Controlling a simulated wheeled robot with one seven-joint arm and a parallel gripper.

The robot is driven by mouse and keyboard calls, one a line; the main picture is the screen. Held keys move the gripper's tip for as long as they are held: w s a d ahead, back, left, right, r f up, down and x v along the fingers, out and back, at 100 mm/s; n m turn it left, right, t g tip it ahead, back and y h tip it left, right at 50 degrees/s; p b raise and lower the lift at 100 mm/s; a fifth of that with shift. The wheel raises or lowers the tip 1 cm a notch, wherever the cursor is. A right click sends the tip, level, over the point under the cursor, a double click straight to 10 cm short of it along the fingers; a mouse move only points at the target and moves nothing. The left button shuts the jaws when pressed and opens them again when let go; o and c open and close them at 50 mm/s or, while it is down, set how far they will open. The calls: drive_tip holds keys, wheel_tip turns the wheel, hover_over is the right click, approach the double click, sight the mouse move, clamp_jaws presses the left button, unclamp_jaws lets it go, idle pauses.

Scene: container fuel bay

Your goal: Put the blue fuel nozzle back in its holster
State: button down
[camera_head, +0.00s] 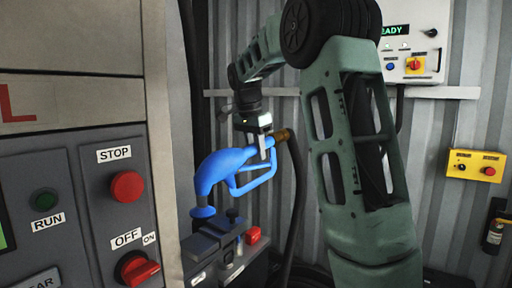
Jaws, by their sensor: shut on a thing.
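The blue fuel nozzle (222,165) hangs in the middle of the head view, with its looped guard (252,184) to the right. My gripper (265,148) is shut on the nozzle near its rear, from above. A brass fitting (283,135) at that end joins a black hose (298,190). The front of the nozzle bends down to a blue collar (203,212). A dark grey block (208,240), which looks like the holster, lies just below the collar. The spout tip is not visible, so I cannot tell whether it is in the block.
A pump cabinet with a red stop button (127,186) and a red off knob (137,268) fills the left, close to the nozzle. A red part (252,235) sits beside the grey block. A yellow button box (475,165) and a white control box (414,45) are on the corrugated wall.

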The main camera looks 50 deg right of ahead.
drive_tip(key=shift+f, duration=0.55)
drive_tip(key=c, duration=1)
unclamp_jaws()
drive_tip(key=shift+r, duration=0.1)
drive_tip(key=p+v, duration=0.1)
drive_tip(key=v, duration=1.6)
drive_tip(key=shift+r, duration=0.2)
